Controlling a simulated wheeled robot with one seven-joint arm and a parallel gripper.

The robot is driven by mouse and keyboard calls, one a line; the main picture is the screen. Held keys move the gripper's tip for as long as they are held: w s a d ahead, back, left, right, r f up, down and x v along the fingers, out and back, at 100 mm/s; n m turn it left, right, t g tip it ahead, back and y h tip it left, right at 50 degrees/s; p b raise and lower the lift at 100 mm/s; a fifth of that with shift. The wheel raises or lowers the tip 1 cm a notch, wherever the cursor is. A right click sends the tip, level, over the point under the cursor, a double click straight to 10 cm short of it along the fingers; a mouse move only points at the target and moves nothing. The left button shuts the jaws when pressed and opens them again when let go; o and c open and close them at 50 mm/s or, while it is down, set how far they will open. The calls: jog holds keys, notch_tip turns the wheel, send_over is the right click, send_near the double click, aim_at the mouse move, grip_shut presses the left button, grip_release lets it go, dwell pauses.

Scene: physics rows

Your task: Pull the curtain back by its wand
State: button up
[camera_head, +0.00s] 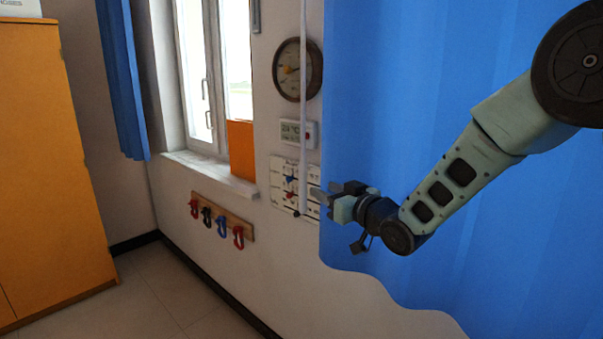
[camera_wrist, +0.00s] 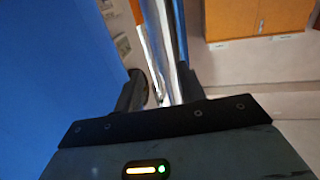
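The blue curtain (camera_head: 440,90) hangs across the right of the head view and fills the left of the wrist view (camera_wrist: 55,75). Its wand (camera_head: 303,120) is a thin pale rod hanging upright just left of the curtain's edge, its lower end near the wall panel. My gripper (camera_head: 318,197) is beside the wand's lower part, with its fingertips just right of it in the head view. In the wrist view the fingers of my gripper (camera_wrist: 160,92) stand apart, and a pale shiny upright strip, seemingly the wand, shows between them. I cannot tell whether they touch it.
A round clock (camera_head: 291,70), a small display (camera_head: 292,134) and a panel (camera_head: 283,185) are on the wall behind the wand. A hook rail (camera_head: 222,217) is lower left. A window (camera_head: 212,70), another blue curtain (camera_head: 121,80) and an orange cabinet (camera_head: 50,170) are left. The floor between is clear.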

aim_at(306, 181)
jog(key=p+x, duration=0.3)
jog(key=x, duration=0.7)
jog(key=shift+d, duration=0.1)
jog(key=shift+s, duration=0.1)
grip_shut()
